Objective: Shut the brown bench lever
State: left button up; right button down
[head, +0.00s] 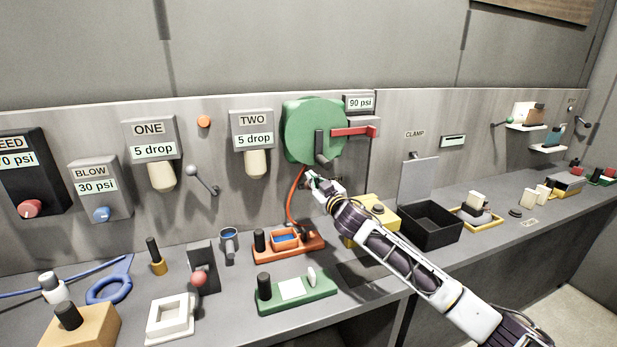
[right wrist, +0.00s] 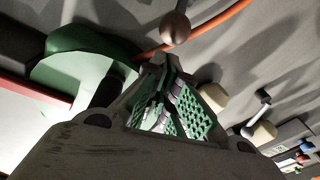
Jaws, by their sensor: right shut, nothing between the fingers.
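My right gripper (head: 309,180) is shut and empty, raised above the bench in front of the wall, just below the green drum. In the right wrist view its green-padded fingers (right wrist: 164,72) point towards a brown ball knob (right wrist: 175,28) on a grey stem. The knob looks a little apart from the fingertips; the stem's foot is outside that view. In the head view, a lever with a reddish-brown ball (head: 199,279) stands at a dark bracket on the bench, well left of my gripper. I cannot tell whether both are the same knob. My left gripper is not in view.
The green drum (head: 312,131) has a red handle (head: 352,131). An orange hose (head: 293,205) hangs beside my gripper. An orange tray (head: 314,246), a green tray (head: 297,292) and a black open box (head: 431,224) crowd the bench. A grey wall lever (head: 203,181) is at left.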

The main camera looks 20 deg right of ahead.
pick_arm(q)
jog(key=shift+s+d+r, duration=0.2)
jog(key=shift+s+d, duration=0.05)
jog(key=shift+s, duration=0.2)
pick_arm(e)
jog(key=w, duration=0.3)
jog(key=shift+w+a+r, duration=0.15)
jog(key=shift+a, duration=0.1)
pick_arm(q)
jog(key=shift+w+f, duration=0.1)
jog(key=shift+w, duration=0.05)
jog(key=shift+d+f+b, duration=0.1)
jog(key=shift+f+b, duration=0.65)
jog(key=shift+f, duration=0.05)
pick_arm(e)
jog(key=shift+s+f, duration=0.2)
